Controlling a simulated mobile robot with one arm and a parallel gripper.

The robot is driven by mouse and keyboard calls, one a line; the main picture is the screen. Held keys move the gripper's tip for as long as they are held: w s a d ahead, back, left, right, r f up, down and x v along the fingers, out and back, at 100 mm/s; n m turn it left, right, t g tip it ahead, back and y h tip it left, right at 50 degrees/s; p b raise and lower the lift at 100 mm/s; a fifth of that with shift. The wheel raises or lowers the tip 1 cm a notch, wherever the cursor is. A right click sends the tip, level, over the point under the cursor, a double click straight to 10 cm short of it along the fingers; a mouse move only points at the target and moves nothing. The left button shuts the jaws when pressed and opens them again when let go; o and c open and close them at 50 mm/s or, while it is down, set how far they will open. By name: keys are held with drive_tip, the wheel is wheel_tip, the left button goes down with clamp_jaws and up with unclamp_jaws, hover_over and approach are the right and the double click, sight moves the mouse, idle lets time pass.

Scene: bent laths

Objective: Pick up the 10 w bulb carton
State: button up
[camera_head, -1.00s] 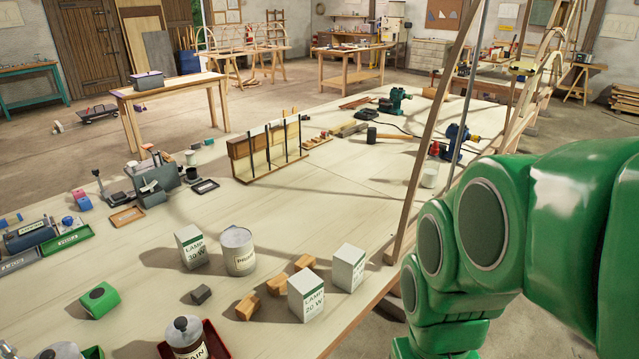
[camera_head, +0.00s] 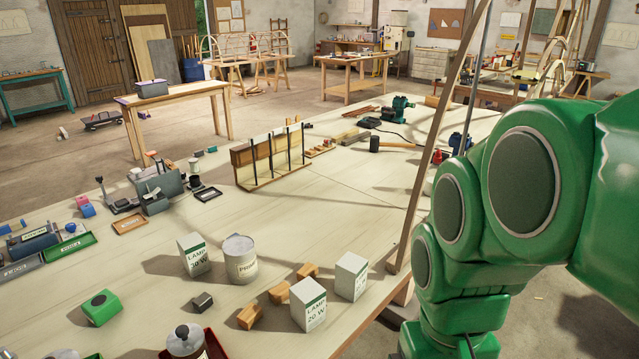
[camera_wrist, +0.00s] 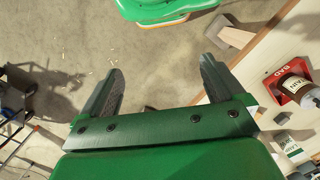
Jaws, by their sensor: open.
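Three white lamp cartons stand upright on the long pale bench in the head view. One carton (camera_head: 194,255) reads LAMP 30 W and one carton (camera_head: 308,304) at the front reads LAMP 20 W. The third carton (camera_head: 351,277), at the right by the bench edge, shows no readable wattage, so I cannot confirm it as the 10 W one. My gripper (camera_wrist: 161,66) is open and empty in the wrist view, over the floor beside the bench. The head view does not show my gripper.
A grey paint can (camera_head: 239,260) stands beside the 30 W carton. Wooden blocks (camera_head: 279,292) lie between the cartons. A jar sits in a red tray (camera_head: 214,344) at the front. A leaning wooden post (camera_head: 424,170) rises near the right bench edge. The bench middle is clear.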

drive_tip(key=w+a+m+t+y, duration=0.2)
drive_tip(key=w+a+m+y, duration=0.8)
drive_tip(key=w, duration=0.5)
drive_tip(key=w+d+m+t, duration=0.45)
drive_tip(key=w+m, duration=0.35)
drive_tip(key=w, duration=0.3)
drive_tip(key=w+d+m+t, duration=0.45)
drive_tip(key=w+m, duration=0.35)
drive_tip(key=w, duration=0.3)
approach(346, 263)
drive_tip(key=w+a, duration=0.1)
drive_tip(key=w, duration=0.1)
drive_tip(key=shift+w+a+f+g+y, duration=0.15)
drive_tip(key=shift+a+f, duration=0.05)
drive_tip(key=shift+f, duration=0.35)
drive_tip(key=shift+w+a+f+g+y, duration=0.15)
drive_tip(key=shift+f, duration=0.45)
drive_tip(key=shift+x, duration=1.1)
drive_tip(key=shift+w+d+x, duration=0.1)
drive_tip(key=shift+w+x, duration=0.05)
drive_tip(key=shift+x, duration=1.15)
drive_tip(key=shift+w+d+x, duration=0.15)
drive_tip(key=shift+x, duration=1.2)
drive_tip(key=shift+c, duration=0.3)
